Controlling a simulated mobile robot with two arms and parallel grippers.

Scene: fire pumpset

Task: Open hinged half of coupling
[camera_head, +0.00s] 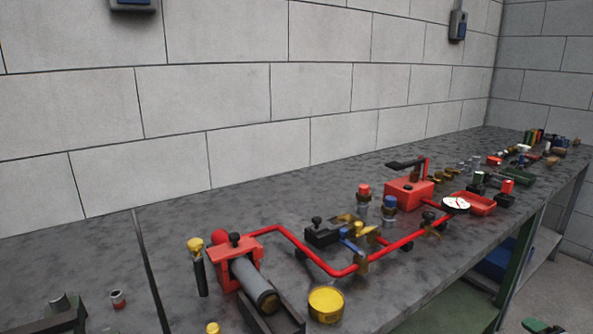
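A red pipe (310,255) runs from this block to the right along the bench. Neither of my grippers is in view.
The grey bench (150,225) runs along a block wall. A yellow round tin (326,304) stands near the front edge. A yellow-topped black handle (197,262) stands left of the block. A red box (408,192) with a black lever is farther right. Several small parts fill the far end.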

